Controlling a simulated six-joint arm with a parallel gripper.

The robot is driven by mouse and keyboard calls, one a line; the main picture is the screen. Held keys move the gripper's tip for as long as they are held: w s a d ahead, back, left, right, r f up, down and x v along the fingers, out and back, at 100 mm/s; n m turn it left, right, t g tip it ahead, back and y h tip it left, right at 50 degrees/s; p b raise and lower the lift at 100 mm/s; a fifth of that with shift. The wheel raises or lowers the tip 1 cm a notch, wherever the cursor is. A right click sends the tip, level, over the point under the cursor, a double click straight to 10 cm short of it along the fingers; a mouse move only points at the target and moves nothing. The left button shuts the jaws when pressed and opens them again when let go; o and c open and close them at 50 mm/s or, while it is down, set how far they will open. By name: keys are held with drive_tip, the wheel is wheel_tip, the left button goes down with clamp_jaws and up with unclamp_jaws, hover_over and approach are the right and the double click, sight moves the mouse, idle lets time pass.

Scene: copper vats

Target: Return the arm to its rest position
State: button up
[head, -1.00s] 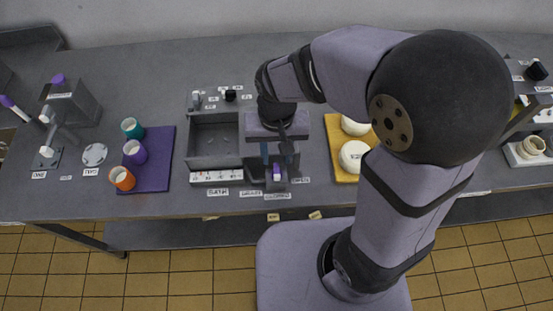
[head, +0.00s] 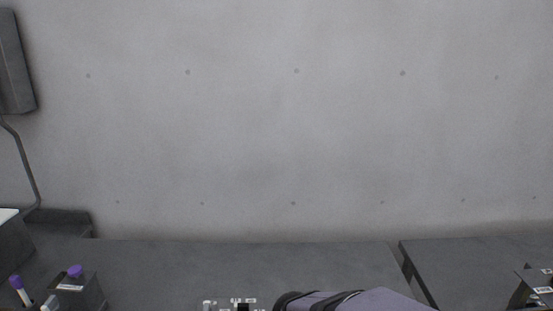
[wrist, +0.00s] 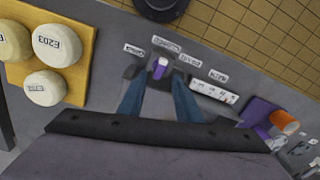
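My gripper (wrist: 157,78) shows in the wrist view, its two blue fingers spread apart with a gap between them. A small piece with a purple top and white front (wrist: 160,68) shows between the fingertips; I cannot tell how far below them it is, and neither finger visibly presses on it. In the head view only a lilac part of my arm (head: 365,301) shows at the bottom edge; the gripper is out of that frame.
The wrist view shows pale round lids (wrist: 45,88) on a yellow mat (wrist: 85,45), an orange cup (wrist: 284,122) and a purple mat (wrist: 258,110). The head view shows a bare wall (head: 290,130), grey worktop (head: 250,258) and a purple-capped block (head: 78,287) at lower left.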

drive_tip(key=s+d+m, duration=0.2)
drive_tip(key=s+d, duration=0.2)
drive_tip(key=d, duration=0.8)
drive_tip(key=shift+s+f+m, duration=0.25)
drive_tip(key=shift+s+m, duration=0.05)
